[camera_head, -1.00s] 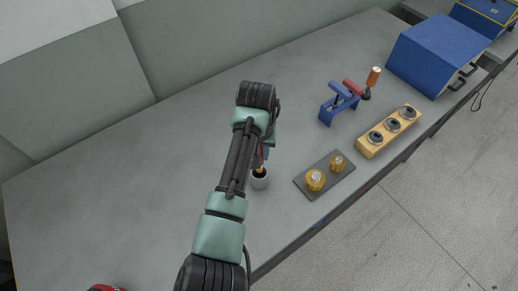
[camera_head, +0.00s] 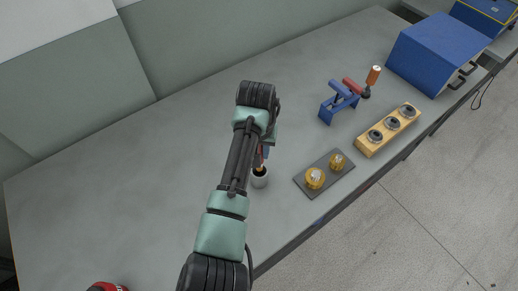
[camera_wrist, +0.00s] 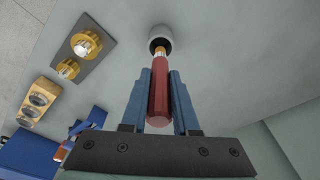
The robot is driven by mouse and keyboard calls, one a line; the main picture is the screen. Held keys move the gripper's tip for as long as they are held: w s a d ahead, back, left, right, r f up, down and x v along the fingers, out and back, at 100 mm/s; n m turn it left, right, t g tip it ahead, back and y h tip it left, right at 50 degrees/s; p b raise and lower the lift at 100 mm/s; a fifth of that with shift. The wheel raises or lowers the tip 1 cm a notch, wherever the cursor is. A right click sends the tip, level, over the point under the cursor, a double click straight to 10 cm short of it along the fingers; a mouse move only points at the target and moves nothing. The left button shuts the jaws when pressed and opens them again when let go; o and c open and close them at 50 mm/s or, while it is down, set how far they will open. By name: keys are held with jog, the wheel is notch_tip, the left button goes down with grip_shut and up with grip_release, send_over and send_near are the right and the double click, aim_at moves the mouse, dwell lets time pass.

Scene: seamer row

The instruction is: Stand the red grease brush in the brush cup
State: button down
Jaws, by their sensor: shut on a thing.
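The red grease brush (camera_wrist: 159,98) has a red handle and a brass-coloured ferrule. My gripper (camera_wrist: 160,82) is shut on its handle, with one blue finger on each side. The brush points business end first toward the brush cup (camera_wrist: 160,32), a small light grey cup with a dark inside. In the head view the brush cup (camera_head: 260,181) stands on the bench just below my gripper (camera_head: 265,153). The brush's lower end overlaps the cup's mouth in both views. How deep it sits inside, I cannot tell. My arm hides part of the brush in the head view.
A dark plate (camera_head: 327,176) with two brass pieces lies right of the cup. Beyond it are a wooden block (camera_head: 372,146) with several grey rings, a blue clamp stand (camera_head: 328,111) and a blue box (camera_head: 430,52). The bench left of my arm is mostly clear.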

jog(key=shift+f, duration=0.15)
jog(key=shift+f+b, duration=2.2)
jog(key=shift+f, duration=1.15)
jog(key=c, duration=0.6)
grip_release()
